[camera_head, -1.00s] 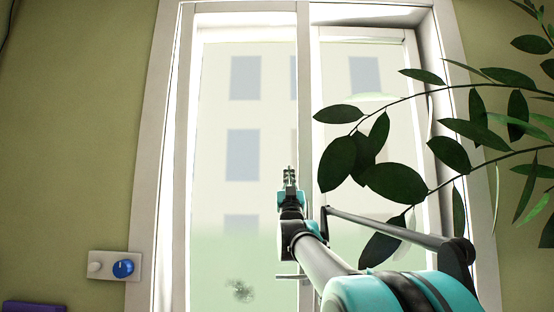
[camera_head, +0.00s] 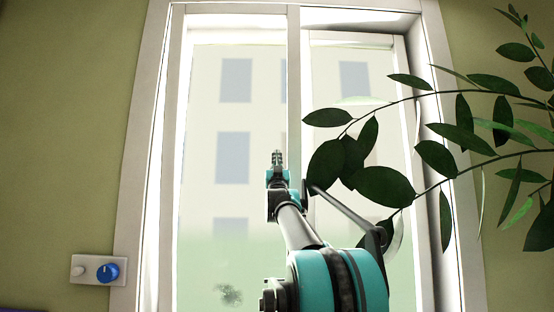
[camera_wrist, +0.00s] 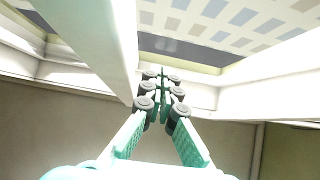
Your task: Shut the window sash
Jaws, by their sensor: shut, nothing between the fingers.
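The white-framed window has a left pane and a right pane, parted by an upright white sash bar (camera_head: 294,90). The same kind of white bar shows large at the left in the wrist view (camera_wrist: 92,40). My gripper (camera_head: 277,155) appears just left of the upright bar, in front of the left pane. In the wrist view my gripper (camera_wrist: 163,70) has its fingers together and empty, close beside the white bar's right side. I cannot tell whether they touch it. My arm hides the lower part of the upright bar. How far the sash stands open is unclear.
A leafy plant (camera_head: 385,186) hangs before the right pane, close to my arm. A wall plate with a blue knob (camera_head: 107,272) is at lower left. A pale building (camera_head: 236,120) shows through the glass. The room in front of the left pane looks clear.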

